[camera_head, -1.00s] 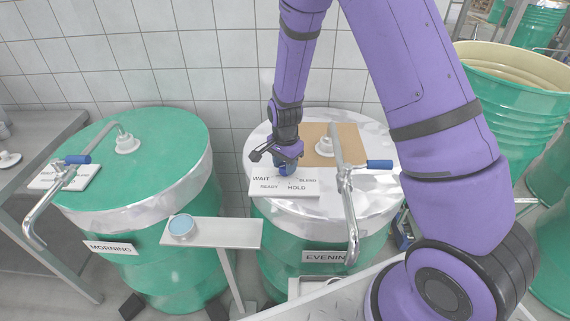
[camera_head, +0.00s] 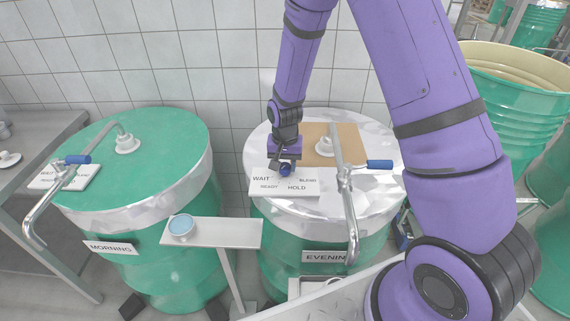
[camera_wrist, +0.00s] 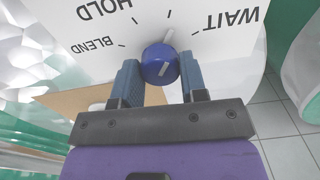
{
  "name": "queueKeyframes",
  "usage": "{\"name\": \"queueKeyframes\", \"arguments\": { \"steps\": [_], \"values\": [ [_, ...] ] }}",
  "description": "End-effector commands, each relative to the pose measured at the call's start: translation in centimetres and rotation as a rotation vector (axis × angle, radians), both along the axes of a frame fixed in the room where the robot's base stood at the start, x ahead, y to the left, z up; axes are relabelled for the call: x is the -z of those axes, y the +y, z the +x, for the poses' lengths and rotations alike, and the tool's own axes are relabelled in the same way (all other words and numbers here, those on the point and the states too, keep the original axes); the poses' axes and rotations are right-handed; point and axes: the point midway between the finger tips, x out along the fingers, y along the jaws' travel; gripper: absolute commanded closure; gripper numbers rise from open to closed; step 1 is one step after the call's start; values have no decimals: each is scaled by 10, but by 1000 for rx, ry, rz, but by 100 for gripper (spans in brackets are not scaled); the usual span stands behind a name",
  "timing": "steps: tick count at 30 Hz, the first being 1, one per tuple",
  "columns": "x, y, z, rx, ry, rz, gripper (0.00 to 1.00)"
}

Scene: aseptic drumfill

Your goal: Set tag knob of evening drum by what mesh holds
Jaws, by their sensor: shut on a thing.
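My gripper (camera_head: 286,168) is at the plate's upper edge. In the wrist view my gripper (camera_wrist: 160,78) has one finger on each side of the blue tag knob (camera_wrist: 160,63) and is shut on it. A pale line shows on the knob, and another runs from it toward the picture's top, between HOLD and WAIT. READY is outside this view. A round dish with a pale blue face (camera_head: 181,226) sits on a small stand; I cannot make out any mesh detail.
The morning drum (camera_head: 150,235) stands at left with its own tag plate and lever. A bent metal lever (camera_head: 349,210) with a blue grip crosses the evening drum's lid, right of the plate. A brown square (camera_head: 350,143) and white fitting lie behind. An open green drum stands at right.

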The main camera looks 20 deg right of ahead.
Motion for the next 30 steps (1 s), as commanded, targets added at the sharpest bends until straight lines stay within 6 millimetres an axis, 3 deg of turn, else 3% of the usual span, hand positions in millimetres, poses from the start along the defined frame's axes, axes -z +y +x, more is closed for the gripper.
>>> {"name": "queueKeyframes", "arguments": {
  "steps": [18,30],
  "values": [
    [0,0,0,-580,-1,1,84],
    [0,0,0,-853,-2,0,84]
  ]
}}
